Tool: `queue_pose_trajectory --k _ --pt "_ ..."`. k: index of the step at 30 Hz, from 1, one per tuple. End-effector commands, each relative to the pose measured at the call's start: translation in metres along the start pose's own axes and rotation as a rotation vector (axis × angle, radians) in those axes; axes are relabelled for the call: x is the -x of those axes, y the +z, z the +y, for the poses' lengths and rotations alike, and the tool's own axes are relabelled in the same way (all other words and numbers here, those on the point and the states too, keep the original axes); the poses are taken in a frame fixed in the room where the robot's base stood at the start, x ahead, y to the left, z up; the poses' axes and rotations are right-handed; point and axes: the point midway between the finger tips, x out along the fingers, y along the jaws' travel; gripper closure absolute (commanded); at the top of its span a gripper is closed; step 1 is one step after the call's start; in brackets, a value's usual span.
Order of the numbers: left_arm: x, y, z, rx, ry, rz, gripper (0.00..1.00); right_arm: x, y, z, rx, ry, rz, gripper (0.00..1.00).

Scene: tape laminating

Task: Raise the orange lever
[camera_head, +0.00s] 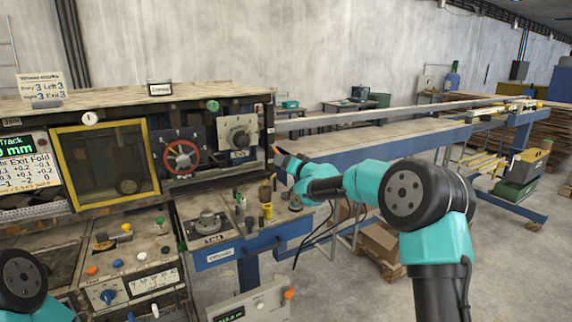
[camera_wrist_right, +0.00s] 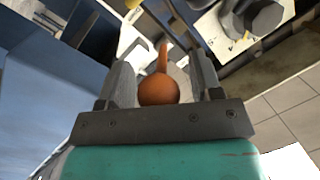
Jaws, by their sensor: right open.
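The orange lever, a round knob with a tapered stalk, shows in the right wrist view (camera_wrist_right: 158,88) between the two grey fingers. In the head view only a small orange part of the lever (camera_head: 277,150) shows at the right end of the machine, beside my gripper. My right gripper (camera_head: 282,162) is at the lever, and in the wrist view its fingers (camera_wrist_right: 163,80) stand open on either side of the knob. I cannot tell whether either finger touches it. My left gripper is out of view; only part of my left arm shows at the lower left.
A red handwheel (camera_head: 181,156) and a grey dial (camera_head: 239,137) sit on the machine front, left of my right gripper. A yellow-framed window (camera_head: 106,161) is farther left. Small bottles stand on the shelf below. A long blue conveyor (camera_head: 375,148) runs behind my right arm.

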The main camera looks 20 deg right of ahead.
Motion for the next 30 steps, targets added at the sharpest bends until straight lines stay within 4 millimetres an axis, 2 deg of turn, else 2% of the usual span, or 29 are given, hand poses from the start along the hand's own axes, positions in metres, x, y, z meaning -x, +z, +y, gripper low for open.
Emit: queue_pose_trajectory --k 5,23,30 --pt "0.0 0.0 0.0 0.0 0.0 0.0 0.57 0.0002 0.0 0.0 0.0 0.0 0.0 0.43" --pt "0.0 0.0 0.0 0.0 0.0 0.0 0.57 0.0004 0.0 0.0 0.0 0.0 0.0 1.0" --pt "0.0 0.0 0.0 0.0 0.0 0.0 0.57 0.0016 -0.0012 0.0008 0.0 0.003 -0.002 1.0"
